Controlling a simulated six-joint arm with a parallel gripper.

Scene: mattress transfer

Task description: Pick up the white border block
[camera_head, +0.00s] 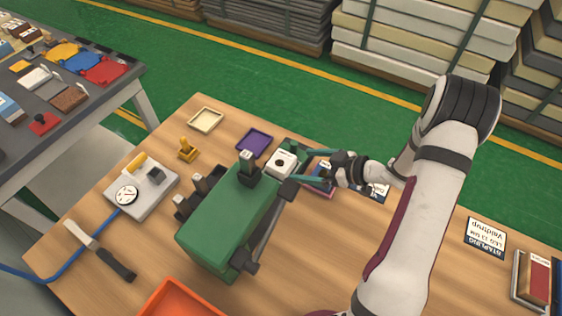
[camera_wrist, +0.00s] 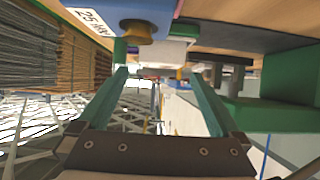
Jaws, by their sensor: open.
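In the head view, a white block (camera_head: 281,163) with a dark round mark on top sits on the wooden table, close beside the green machine. I take it to be the white border block. My gripper (camera_head: 303,167) reaches in from the right with its two green fingers spread, their tips near the block's right side. In the wrist view, the fingers of my gripper (camera_wrist: 158,80) are apart, and a pale white block (camera_wrist: 167,50) shows beyond and between them. I cannot tell whether the fingers touch it.
The green machine (camera_head: 228,222) stands immediately left of and below the block. A purple tray (camera_head: 254,143) and a cream tray (camera_head: 206,120) lie behind it. A red and blue item (camera_head: 320,178) lies under my gripper.

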